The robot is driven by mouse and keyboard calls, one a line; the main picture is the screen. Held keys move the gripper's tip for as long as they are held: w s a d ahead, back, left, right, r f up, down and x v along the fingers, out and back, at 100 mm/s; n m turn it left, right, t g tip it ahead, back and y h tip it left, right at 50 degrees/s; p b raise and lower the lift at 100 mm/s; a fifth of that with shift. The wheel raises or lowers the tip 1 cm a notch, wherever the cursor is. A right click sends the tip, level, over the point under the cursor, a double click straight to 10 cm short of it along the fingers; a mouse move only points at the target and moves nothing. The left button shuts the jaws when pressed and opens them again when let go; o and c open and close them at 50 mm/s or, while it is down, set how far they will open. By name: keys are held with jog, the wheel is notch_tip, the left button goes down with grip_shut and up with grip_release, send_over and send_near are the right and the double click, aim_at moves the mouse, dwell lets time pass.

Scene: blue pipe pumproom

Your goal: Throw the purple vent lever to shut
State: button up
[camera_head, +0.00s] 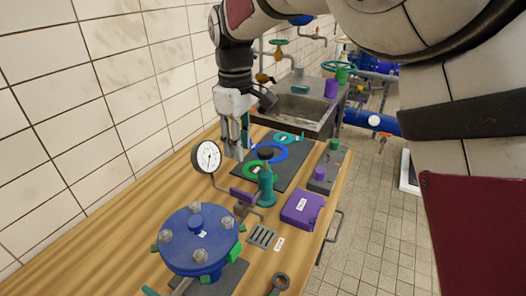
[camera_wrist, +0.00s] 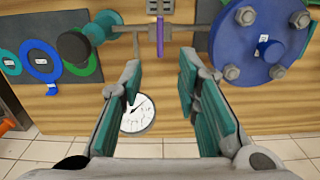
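The purple vent lever (camera_head: 243,197) sits on a thin pipe between the teal valve body (camera_head: 266,185) and the blue flanged cover (camera_head: 198,238). In the wrist view the lever (camera_wrist: 160,37) shows as a narrow purple strip, ahead of the gap between my fingers. My gripper (camera_head: 237,150) points down behind the gauge, above and beyond the lever in the head view. In the wrist view my gripper (camera_wrist: 160,75) is open, with nothing between its fingers. It looks apart from the lever; the exact distance is hard to tell.
A white pressure gauge (camera_head: 207,156) stands close by my fingers; it also shows beneath them in the wrist view (camera_wrist: 138,114). A purple box (camera_head: 302,208) and a slotted grey plate (camera_head: 262,237) lie nearby. A dark mat (camera_head: 290,172) holds coloured rings. A sink (camera_head: 300,110) is behind.

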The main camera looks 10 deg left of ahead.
aim_at(241, 191)
jog(key=f+p, duration=0.1)
jog(key=f, duration=0.6)
jog(key=f+p, duration=0.1)
jog(key=f, duration=0.6)
jog(key=shift+w+a, duration=0.1)
jog(key=shift+a, duration=0.1)
grip_shut()
